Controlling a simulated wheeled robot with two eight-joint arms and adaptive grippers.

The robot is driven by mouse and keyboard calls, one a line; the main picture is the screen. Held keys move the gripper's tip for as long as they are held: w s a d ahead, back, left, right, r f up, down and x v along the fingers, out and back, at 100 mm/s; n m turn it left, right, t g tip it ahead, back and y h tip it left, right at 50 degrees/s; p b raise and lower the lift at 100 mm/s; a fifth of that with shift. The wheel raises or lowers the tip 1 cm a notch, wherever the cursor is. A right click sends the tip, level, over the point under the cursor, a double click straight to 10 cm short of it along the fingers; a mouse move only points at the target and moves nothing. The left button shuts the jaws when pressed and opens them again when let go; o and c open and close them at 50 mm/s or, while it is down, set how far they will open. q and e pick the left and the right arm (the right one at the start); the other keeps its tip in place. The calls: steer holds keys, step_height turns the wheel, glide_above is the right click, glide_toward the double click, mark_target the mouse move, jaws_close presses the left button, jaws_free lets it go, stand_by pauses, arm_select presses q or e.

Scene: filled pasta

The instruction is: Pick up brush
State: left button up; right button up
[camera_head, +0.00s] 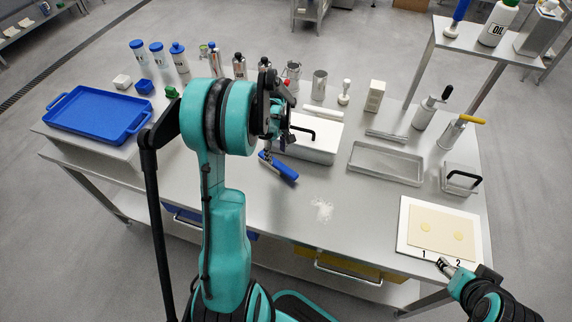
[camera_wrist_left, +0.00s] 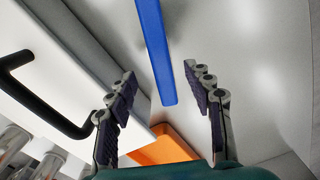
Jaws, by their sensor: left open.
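The brush (camera_head: 284,169), which shows as a blue bar, lies on the steel table just in front of the white lidded box. It also shows as a blue bar (camera_wrist_left: 155,45) in the left wrist view. My left gripper (camera_head: 272,150) is over the bar's far end, partly hidden by my arm. In the left wrist view my left gripper (camera_wrist_left: 160,80) is open, with the bar between its fingers and nothing held. The brush's bristles cannot be made out. My right gripper (camera_head: 447,266) is at the table's right front edge, by the white board; its opening is too small to judge.
The white box (camera_head: 312,146) with a black handle stands close beside the left gripper. A blue tray (camera_head: 97,109) is at the left. A metal tray (camera_head: 385,163) and the white board (camera_head: 410,232) with dough are at the right. Bottles line the back. The table's front middle is mostly clear.

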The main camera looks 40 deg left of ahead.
mark_target(275, 161)
arm_select(q)
steer(key=f+b, duration=0.1)
steer(key=f, duration=0.3)
steer(key=f+b, duration=0.1)
steer(key=f, duration=0.2)
steer(key=shift+a+b, duration=0.35)
steer(key=shift+a, duration=0.05)
steer(key=shift+r, duration=0.2)
steer(key=shift+c, duration=0.3)
jaws_close()
